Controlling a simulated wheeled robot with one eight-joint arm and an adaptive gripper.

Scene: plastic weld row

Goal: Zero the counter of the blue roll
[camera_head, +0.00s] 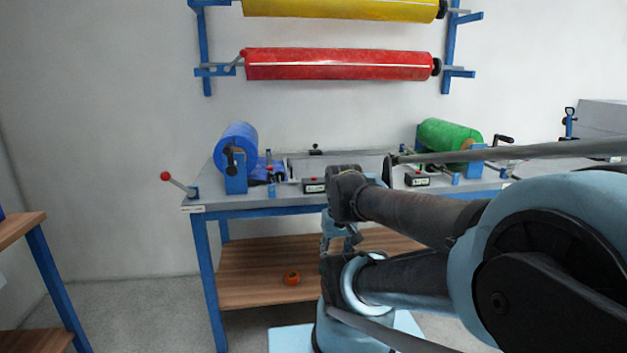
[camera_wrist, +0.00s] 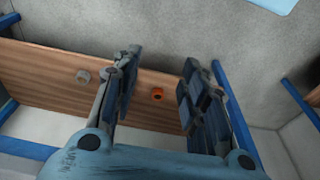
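The blue roll (camera_head: 236,147) sits in its holder at the left end of the bench in the head view. A small dark counter box (camera_head: 314,186) with a pale display stands on the bench front edge, right of the blue roll; its digits are too small to read. A similar counter (camera_head: 417,180) stands near the green roll (camera_head: 450,138). My gripper (camera_wrist: 160,66) is open and empty in the wrist view, its two fingers apart above the lower wooden shelf. The wrist view shows neither counter nor blue roll.
An orange ring-shaped object (camera_head: 291,278) lies on the lower shelf (camera_head: 250,262). A red-knobbed lever (camera_head: 178,184) sticks out at the bench's left end. Red (camera_head: 340,65) and yellow (camera_head: 340,9) rolls hang on the wall. My arm hides part of the bench's right side.

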